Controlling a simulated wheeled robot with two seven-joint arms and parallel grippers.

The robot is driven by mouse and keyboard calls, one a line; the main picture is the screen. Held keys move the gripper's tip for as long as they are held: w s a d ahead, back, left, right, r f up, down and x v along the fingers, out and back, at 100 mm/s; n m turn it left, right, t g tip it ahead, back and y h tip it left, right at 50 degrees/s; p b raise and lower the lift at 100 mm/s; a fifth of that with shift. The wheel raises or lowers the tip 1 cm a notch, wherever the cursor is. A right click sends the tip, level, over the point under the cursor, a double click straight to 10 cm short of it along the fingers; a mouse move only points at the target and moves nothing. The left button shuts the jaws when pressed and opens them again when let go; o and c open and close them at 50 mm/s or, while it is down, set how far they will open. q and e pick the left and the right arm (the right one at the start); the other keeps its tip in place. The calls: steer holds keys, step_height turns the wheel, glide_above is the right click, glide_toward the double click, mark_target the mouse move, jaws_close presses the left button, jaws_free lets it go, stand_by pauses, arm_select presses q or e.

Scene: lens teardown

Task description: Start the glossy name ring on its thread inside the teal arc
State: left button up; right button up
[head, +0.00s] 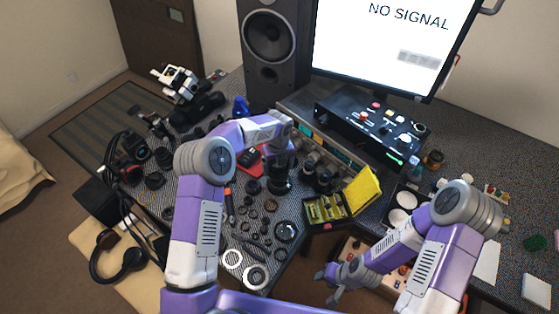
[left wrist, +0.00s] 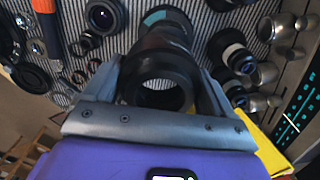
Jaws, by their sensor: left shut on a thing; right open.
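In the left wrist view my left gripper (left wrist: 162,82) is shut on a glossy black ring (left wrist: 160,66), which sits between its two fingers. A dark lens barrel stands directly beyond the ring, and a teal arc (left wrist: 168,16) curves at its far end. Whether the ring touches the barrel or its thread cannot be told. In the head view my left gripper (head: 281,142) is over the dark upright barrel (head: 280,182), and the ring is too small to make out. My right gripper (head: 327,286) is open and empty at the front, apart from the barrel.
Several loose rings and lens parts lie on the striped mat (head: 262,240). A yellow-lidded case (head: 364,190) is open right of the barrel. More lens barrels (head: 322,180) stand close by on its right. A black control box (head: 372,125) and a speaker (head: 268,40) are behind.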

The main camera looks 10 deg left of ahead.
arm_select(q)
steer(key=m, duration=0.1)
steer(key=w+m, duration=0.1)
steer(key=shift+d+m, duration=0.2)
steer(key=shift+m, duration=0.2)
steer(key=shift+f+b, duration=1.9)
steer(key=shift+f, duration=1.35)
steer(key=shift+f+b, duration=0.35)
steer(key=shift+f, duration=0.05)
steer(key=o, duration=0.8)
steer(key=shift+r+p, duration=0.6)
steer(key=shift+r, duration=3.2)
